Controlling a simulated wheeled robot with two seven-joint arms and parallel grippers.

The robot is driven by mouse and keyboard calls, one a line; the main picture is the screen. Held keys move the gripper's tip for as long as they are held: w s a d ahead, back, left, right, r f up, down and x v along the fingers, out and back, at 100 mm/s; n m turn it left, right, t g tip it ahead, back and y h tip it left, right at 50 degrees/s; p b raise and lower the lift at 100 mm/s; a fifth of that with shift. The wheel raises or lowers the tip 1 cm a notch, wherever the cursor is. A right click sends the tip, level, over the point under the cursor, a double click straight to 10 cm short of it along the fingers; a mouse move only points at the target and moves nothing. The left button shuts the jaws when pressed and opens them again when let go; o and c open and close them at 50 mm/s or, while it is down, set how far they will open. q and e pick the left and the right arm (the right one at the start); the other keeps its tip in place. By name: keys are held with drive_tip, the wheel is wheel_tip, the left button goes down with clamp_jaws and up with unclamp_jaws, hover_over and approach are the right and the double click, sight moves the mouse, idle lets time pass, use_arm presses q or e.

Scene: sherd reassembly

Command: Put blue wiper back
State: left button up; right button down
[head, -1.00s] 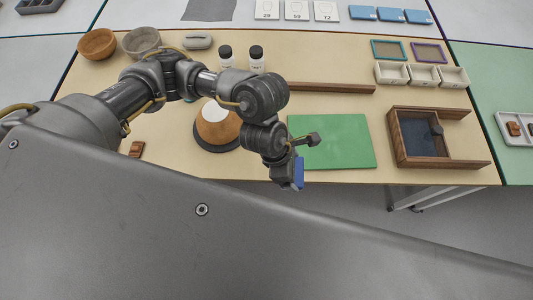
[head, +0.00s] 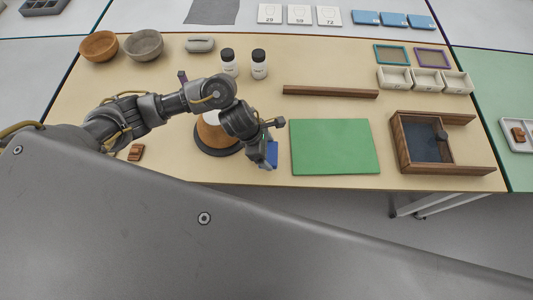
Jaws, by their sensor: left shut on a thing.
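The blue wiper (head: 272,154) is held at the end of my left arm, just left of the green mat. My left gripper (head: 270,143) is shut on it; its fingers are largely hidden behind the wrist links. The wiper appears above the table, near its front edge; its exact height cannot be told. My right gripper does not show.
A green mat (head: 335,147) lies right of the wiper. A round brown vessel on a dark base (head: 217,140) stands behind my left arm. Two bottles (head: 259,64), a wooden bar (head: 330,92), a wooden box (head: 470,157) and two bowls (head: 98,46) surround the work area.

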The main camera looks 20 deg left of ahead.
use_arm(q)
drive_tip(key=shift+w+a+f, duration=0.2)
drive_tip(key=shift+a+f, duration=0.1)
drive_tip(key=shift+f, duration=0.1)
wheel_tip(320, 180, down, 3)
drive_tip(key=shift+w+f, duration=0.1)
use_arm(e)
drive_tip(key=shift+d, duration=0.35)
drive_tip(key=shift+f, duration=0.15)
